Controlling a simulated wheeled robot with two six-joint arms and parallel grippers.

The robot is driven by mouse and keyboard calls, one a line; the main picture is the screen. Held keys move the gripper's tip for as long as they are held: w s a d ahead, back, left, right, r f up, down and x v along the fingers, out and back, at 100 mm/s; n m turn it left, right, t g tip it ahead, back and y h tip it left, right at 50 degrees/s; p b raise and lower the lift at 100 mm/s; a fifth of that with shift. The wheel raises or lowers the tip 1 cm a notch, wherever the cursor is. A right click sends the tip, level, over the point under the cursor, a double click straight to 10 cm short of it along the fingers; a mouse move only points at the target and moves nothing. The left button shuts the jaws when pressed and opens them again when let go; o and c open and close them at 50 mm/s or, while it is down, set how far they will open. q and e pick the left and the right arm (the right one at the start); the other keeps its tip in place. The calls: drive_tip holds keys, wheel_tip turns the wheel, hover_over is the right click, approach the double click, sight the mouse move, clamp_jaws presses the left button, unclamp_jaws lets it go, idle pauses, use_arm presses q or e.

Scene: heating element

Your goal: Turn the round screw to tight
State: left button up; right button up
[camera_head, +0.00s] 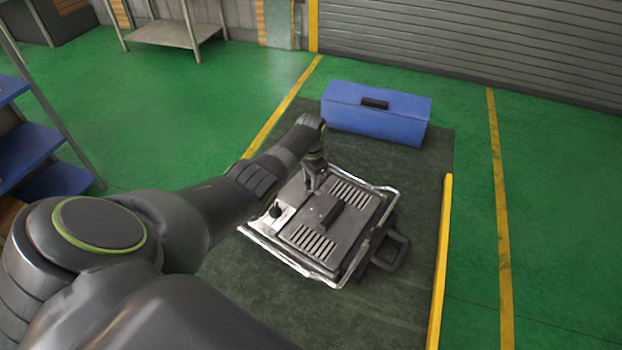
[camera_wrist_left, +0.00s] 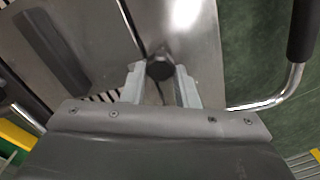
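The heating element (camera_head: 338,222) is a grey metal box with slotted vents and a bright tubular frame, lying on the dark mat. My left gripper (camera_head: 312,186) points down at its far left part. In the left wrist view a dark round screw (camera_wrist_left: 160,67) shows between the tips of my left gripper's two pale fingers (camera_wrist_left: 159,80). The fingers stand apart on either side of it; I cannot tell whether they touch it. In the head view the gripper hides this screw. A black knob (camera_head: 275,211) on a light plate shows at the box's left corner. My right gripper is not in view.
A blue toolbox (camera_head: 376,113) stands on the mat (camera_head: 402,290) behind the heating element. A black handle (camera_head: 391,250) sticks out at the element's right side. A yellow edge strip (camera_head: 440,265) bounds the mat on the right. Blue shelves (camera_head: 28,150) stand at the left.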

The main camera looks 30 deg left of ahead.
use_arm(q)
drive_tip(key=o, duration=0.4)
drive_tip(key=shift+r, duration=0.45)
wheel_tip(320, 180, up, 16)
drive_tip(key=b, duration=0.1)
drive_tip(key=shift+r, duration=0.25)
idle(0.4)
